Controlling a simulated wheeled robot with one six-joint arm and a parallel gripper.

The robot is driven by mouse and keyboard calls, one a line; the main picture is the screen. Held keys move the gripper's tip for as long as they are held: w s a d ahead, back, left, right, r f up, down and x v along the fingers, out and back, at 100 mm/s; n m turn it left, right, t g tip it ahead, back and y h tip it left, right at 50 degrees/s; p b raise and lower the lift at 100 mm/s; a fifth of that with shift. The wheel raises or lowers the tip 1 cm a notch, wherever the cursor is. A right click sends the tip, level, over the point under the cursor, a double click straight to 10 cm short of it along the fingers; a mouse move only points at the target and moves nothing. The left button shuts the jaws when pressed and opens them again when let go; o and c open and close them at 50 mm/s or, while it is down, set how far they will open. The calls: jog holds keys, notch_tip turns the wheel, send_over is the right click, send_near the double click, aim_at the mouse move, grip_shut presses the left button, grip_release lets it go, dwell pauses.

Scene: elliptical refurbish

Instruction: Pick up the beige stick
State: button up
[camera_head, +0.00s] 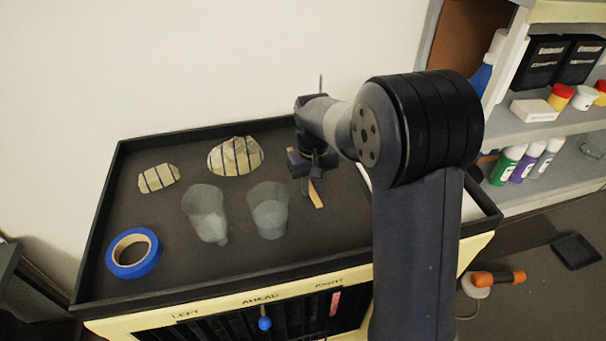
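The beige stick (315,194) lies on the dark top of the cart, right of the two clear cups. Only its near end and a bit of its far end show. My gripper (309,186) is right over the stick, pointing down, and hides its middle. The fingers are small and dark here, so I cannot tell whether they are open or shut, or whether they touch the stick.
Two clear cups (268,211) stand left of my gripper. A blue tape roll (133,253) and two striped pieces (235,157) lie farther left. The cart's raised black rim (190,298) surrounds the top. Shelves with bottles (507,165) stand at the right.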

grip_shut()
jog(key=shift+r, duration=0.1)
